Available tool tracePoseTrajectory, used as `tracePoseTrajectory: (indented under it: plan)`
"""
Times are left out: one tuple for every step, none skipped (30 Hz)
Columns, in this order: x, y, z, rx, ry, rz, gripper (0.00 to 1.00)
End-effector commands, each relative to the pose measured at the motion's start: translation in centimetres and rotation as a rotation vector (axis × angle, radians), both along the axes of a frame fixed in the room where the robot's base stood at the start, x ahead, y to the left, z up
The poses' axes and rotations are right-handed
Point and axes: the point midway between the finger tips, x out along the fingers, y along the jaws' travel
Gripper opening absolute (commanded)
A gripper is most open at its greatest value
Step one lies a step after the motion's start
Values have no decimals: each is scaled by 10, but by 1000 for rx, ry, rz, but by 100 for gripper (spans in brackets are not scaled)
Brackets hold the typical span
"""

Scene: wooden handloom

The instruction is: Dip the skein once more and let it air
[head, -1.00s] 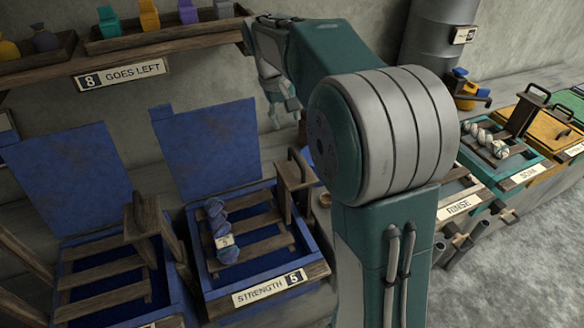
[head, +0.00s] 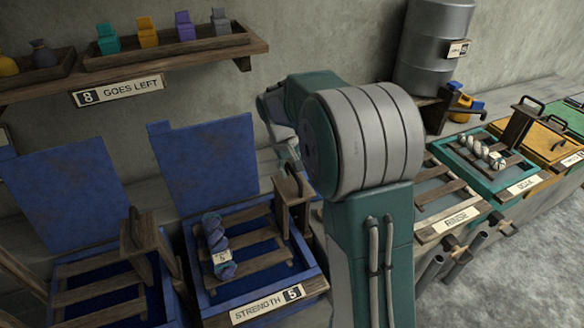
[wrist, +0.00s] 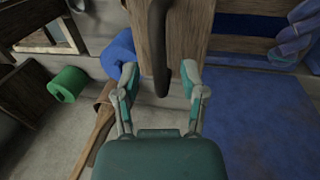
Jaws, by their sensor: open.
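A blue-purple skein (head: 218,245) with a pale tag lies on the slatted rack of the blue vat (head: 210,303) labelled STRENGTH 5. Part of it shows at the upper right of the wrist view (wrist: 298,35). A dark handle (wrist: 158,50) stands on a wooden upright (wrist: 186,30) of this vat. My gripper (wrist: 160,73) is open and empty, its two fingers on either side of the handle's lower end. I cannot tell whether they touch it. In the head view my gripper (head: 290,152) is above the upright and partly hidden by my arm.
A second blue vat with slats (head: 100,295) stands to the left. Both lids stand up behind. A teal vat with a pale skein (head: 482,150) is right, beside RINSE (head: 455,215). A shelf (head: 150,68) hangs above. Blue (wrist: 116,52) and green (wrist: 68,84) rolls lie near my gripper.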

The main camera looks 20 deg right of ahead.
Motion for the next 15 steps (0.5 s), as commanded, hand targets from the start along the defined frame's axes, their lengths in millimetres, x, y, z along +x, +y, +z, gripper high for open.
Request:
tracePoseTrajectory:
  plan:
    - [0,0,-1,0,0,0,54]
    - [0,0,-1,0,-1,0,54]
    - [0,0,-1,0,-1,0,54]
    - [0,0,-1,0,-1,0,54]
    - [0,0,-1,0,-1,0,54]
    - [0,0,-1,0,-1,0,54]
    - [0,0,-1,0,-1,0,54]
    - [0,0,-1,0,-1,0,45]
    - [0,0,-1,0,-1,0,27]
    - [0,0,-1,0,-1,0,14]
    - [0,0,-1,0,-1,0,0]
    - [0,0,-1,0,-1,0,0]
    - [0,0,-1,0,0,0,0]
    - [0,0,-1,0,0,0,0]
    - [0,0,-1,0,0,0,0]
